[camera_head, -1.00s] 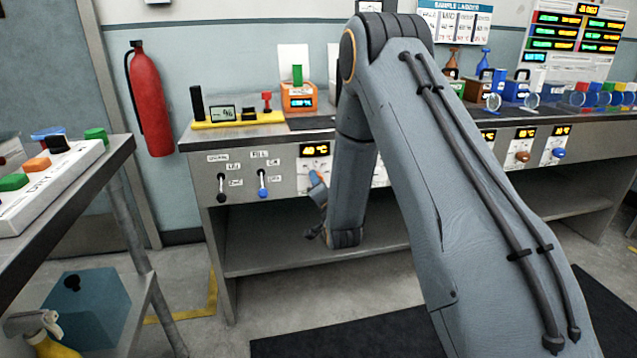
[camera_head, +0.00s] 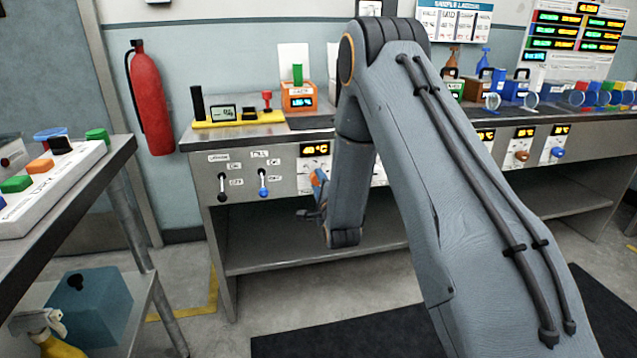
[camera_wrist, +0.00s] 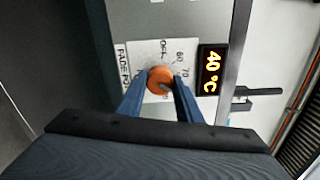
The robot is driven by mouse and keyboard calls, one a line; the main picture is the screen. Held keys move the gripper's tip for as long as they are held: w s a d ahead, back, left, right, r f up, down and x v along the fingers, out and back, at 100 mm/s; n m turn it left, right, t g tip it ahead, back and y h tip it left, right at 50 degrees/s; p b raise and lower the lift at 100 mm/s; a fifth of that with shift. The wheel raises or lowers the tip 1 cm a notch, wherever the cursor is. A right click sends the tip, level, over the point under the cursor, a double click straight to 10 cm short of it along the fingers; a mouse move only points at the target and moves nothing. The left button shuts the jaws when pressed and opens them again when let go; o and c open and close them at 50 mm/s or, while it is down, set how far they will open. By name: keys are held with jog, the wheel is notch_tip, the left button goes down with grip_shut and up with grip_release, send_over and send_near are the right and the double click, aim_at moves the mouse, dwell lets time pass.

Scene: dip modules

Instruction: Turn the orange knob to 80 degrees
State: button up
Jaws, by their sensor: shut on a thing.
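The orange knob (camera_wrist: 160,81) sits on a white dial plate (camera_wrist: 138,62) on the bench's front panel in the wrist view. The display (camera_wrist: 211,70) beside the dial reads 40 °C. In the head view the same display (camera_head: 315,150) shows above my gripper (camera_head: 318,181), and my arm hides part of the panel.
Two levers, one black (camera_head: 222,188) and one blue (camera_head: 263,184), stand on the panel left of the dial. More displays and knobs, including a blue knob (camera_head: 557,152), lie to the right. A side table (camera_head: 115,158) is at the left.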

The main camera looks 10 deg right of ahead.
jog(key=shift+f+m, duration=0.1)
jog(key=shift+m, duration=0.2)
dwell(0.4)
jog(key=o, duration=1)
jog(key=shift+o, duration=0.2)
jog(key=s, duration=0.8)
